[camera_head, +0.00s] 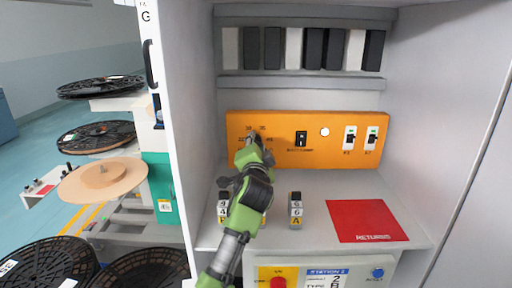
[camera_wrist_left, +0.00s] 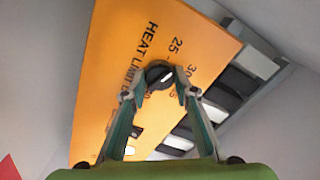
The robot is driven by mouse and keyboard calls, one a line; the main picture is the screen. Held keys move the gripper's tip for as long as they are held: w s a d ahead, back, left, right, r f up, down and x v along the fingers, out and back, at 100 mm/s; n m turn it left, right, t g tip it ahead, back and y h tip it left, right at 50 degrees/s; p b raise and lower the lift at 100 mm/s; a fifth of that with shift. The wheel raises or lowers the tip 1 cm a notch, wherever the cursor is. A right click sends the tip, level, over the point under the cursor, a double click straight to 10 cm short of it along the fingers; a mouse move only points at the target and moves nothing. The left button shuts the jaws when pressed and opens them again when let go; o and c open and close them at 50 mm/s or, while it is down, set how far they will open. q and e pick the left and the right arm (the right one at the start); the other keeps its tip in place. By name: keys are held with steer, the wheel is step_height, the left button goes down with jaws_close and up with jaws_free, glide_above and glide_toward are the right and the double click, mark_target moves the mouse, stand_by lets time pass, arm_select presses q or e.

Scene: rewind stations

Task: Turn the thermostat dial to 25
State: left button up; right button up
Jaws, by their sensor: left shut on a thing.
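The thermostat dial (camera_wrist_left: 157,72) is a black round knob on the orange panel (camera_head: 290,165), beside the words HEAT LIMIT. In the left wrist view the numbers 25, 30 and 35 show around it. A pale mark on the dial faces the 30 and 35 side; I cannot tell the exact number. My left gripper (camera_wrist_left: 159,92) is shut on the dial, one fingertip on each side. In the head view this gripper (camera_head: 252,140) reaches the panel and mostly hides the dial. My right gripper is not in view.
The panel also bears a black rocker switch (camera_head: 301,139), a round white light (camera_head: 325,132) and two white switches (camera_head: 349,138). Small labelled blocks (camera_head: 295,210) and a red RETURNS mat (camera_head: 366,221) are on the shelf below. Dark and white items (camera_head: 312,48) stand above. Cabinet walls close both sides.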

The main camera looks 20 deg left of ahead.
arm_select(q)
steer(key=shift+r+n, duration=0.1)
steer(key=shift+n, duration=0.4)
steer(key=o, duration=1.1)
steer(key=v, duration=1.2)
